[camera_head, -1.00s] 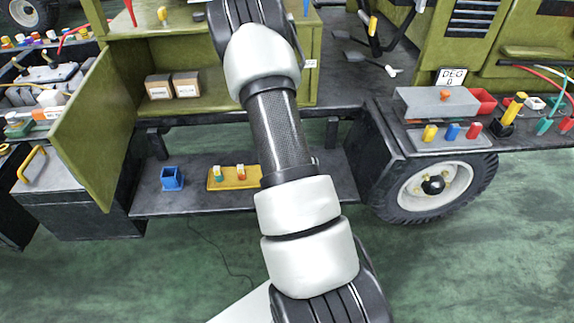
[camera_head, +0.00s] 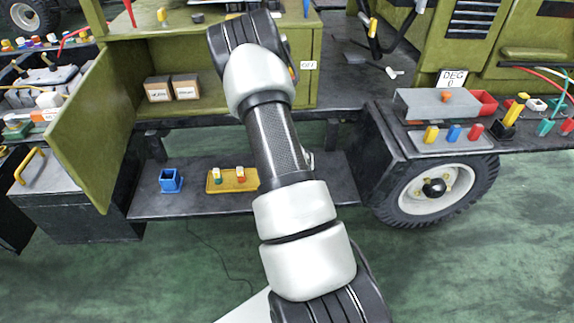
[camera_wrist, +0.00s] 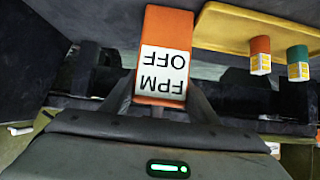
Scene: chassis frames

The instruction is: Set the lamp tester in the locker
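An orange block with a white label reading "FPM OFF" (camera_wrist: 165,45) is between the fingers of my gripper (camera_wrist: 165,100) in the wrist view. The label is upside down there. The fingers look closed on its sides; I cannot tell for sure that this is the lamp tester. In the head view my arm hides the gripper and most of what it holds. The green locker (camera_head: 216,104) has its door (camera_head: 98,130) swung open to the left. My arm covers the locker's right part.
A yellow tray (camera_head: 216,186) with two small coloured pieces lies on the low step; it also shows in the wrist view (camera_wrist: 225,28). A blue open holder (camera_head: 171,181) stands left of it. Grey blocks with coloured pegs (camera_head: 452,137) sit at right above the wheel.

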